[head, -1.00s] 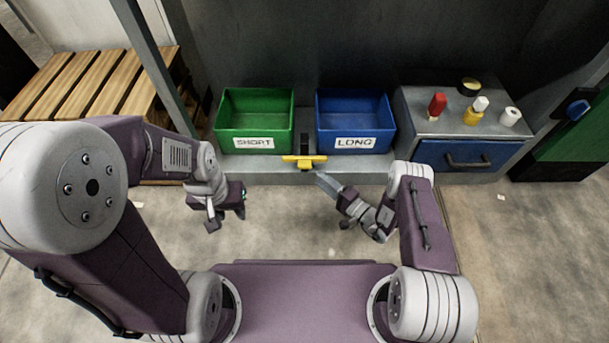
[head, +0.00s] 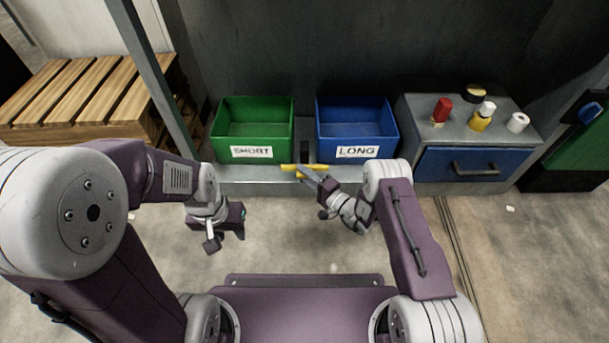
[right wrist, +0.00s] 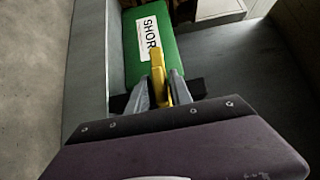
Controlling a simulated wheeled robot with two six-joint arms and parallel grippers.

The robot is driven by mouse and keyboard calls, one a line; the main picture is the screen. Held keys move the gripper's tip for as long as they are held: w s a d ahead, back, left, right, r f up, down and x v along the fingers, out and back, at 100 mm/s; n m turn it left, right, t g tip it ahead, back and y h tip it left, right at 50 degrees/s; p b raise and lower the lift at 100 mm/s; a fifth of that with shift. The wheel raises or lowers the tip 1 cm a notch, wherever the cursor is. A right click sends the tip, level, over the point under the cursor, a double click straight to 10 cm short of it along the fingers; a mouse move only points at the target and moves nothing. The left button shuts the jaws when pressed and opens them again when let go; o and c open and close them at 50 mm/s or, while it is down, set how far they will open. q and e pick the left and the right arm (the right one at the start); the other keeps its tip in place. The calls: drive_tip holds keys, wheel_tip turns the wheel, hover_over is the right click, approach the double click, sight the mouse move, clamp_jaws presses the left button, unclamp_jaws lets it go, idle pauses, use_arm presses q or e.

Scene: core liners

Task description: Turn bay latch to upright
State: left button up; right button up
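The yellow bay latch (head: 290,167) sits on the front of the grey ledge, between the green and blue bins. Its bar lies roughly level across the picture in the head view. My right gripper (head: 304,172) reaches up to the latch, its tips overlapping the bar there. In the right wrist view, the yellow bar (right wrist: 157,66) passes between the two grey fingers, with small gaps beside it, so the gripper (right wrist: 160,88) looks open around it. My left gripper (head: 223,238) hangs over the floor at left, away from the latch; its finger gap is unclear.
A grey cabinet (head: 420,113) with a blue drawer stands at right, bottles on top. A slatted wooden bench (head: 80,95) is at left. Floor in front is clear.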

clamp_jaws()
idle(1.2)
